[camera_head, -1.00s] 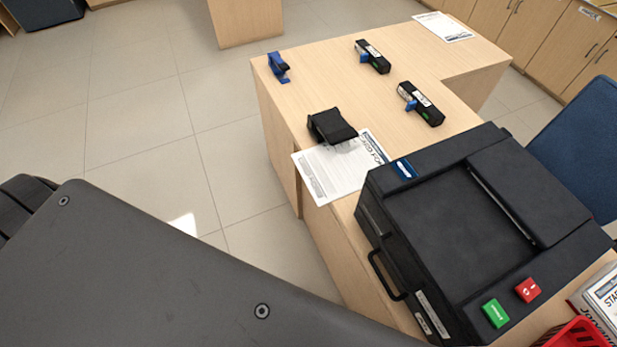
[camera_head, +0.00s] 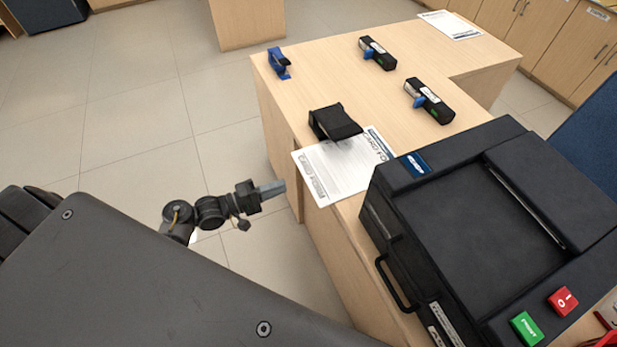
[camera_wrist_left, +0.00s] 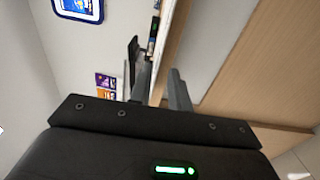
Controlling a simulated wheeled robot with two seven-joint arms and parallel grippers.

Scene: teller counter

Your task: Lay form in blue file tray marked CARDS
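A white printed form (camera_head: 335,172) lies on the near counter, its left edge sticking out past the counter's left edge. A black block-shaped item (camera_head: 334,122) stands at its far edge and partly covers it. My left gripper (camera_head: 275,188) is just left of the form, apart from it, pointing right toward its overhanging edge. In the left wrist view its two fingers (camera_wrist_left: 160,84) stand apart with nothing clearly between them. I see no blue file tray marked CARDS. My right gripper is not in view.
A large black machine (camera_head: 470,225) with green and red buttons fills the counter on the right. Two black-and-blue devices (camera_head: 428,100) and a blue item (camera_head: 279,63) stand farther back. Another sheet (camera_head: 450,25) lies at the far end. Open floor is left of the counter.

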